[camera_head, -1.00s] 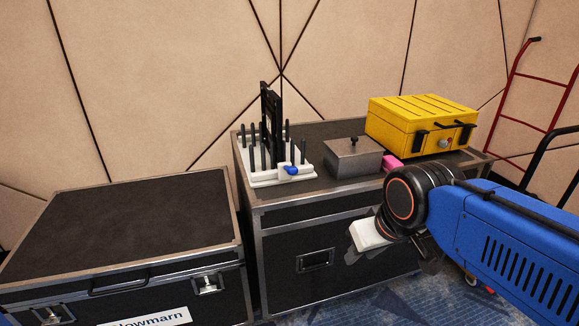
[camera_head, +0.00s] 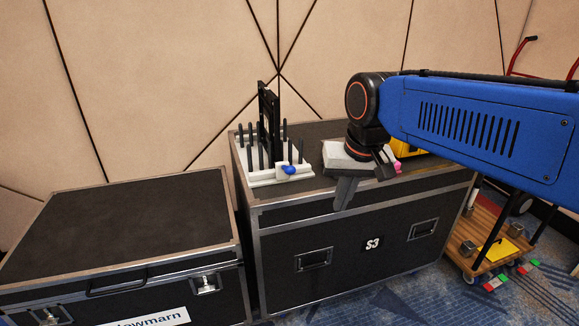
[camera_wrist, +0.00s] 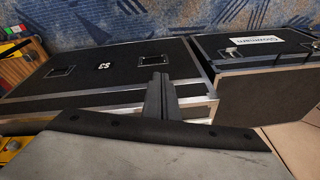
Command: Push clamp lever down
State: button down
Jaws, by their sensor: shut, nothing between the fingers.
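A white fixture base (camera_head: 262,180) with several upright black pins stands at the left front of the dark S3 case's top. A tall black upright piece (camera_head: 268,120) rises among the pins. A blue knob (camera_head: 288,168) sits at the base's front right; I cannot tell which part is the clamp lever. My gripper (camera_head: 343,195) is right of the fixture, apart from it, pointing down by the case's front top edge. Its fingers are together and empty, and they also show in the wrist view (camera_wrist: 159,97). The fixture does not show clearly in the wrist view.
The dark S3 case (camera_head: 285,222) bears the fixture. A lower dark case (camera_head: 120,225) stands at its left. My arm hides most of the yellow box (camera_head: 408,148) at the right. A wooden trolley (camera_head: 485,240) stands on the floor at right.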

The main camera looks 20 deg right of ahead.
jog(key=w+a+r+m+g, duration=0.25)
jog(key=w+r, duration=0.35)
jog(key=w, duration=0.4)
jog(key=m+g, duration=0.1)
jog(key=m, duration=0.3)
send_near(287, 168)
jog(key=shift+w+d+r+n, duration=0.15)
jog(key=shift+w+d, duration=0.3)
jog(key=shift+w, duration=0.1)
jog(key=shift+w+d+r+n, duration=0.1)
jog(key=shift+w+d+r, duration=0.05)
jog(key=shift+w+d, duration=0.4)
jog(key=shift+s+a+f, duration=0.1)
jog(key=shift+a+f, duration=0.05)
jog(key=shift+f, duration=1.6)
jog(key=shift+s+a+f, duration=0.1)
jog(key=shift+f, duration=1.65)
jog(key=shift+f, duration=0.1)
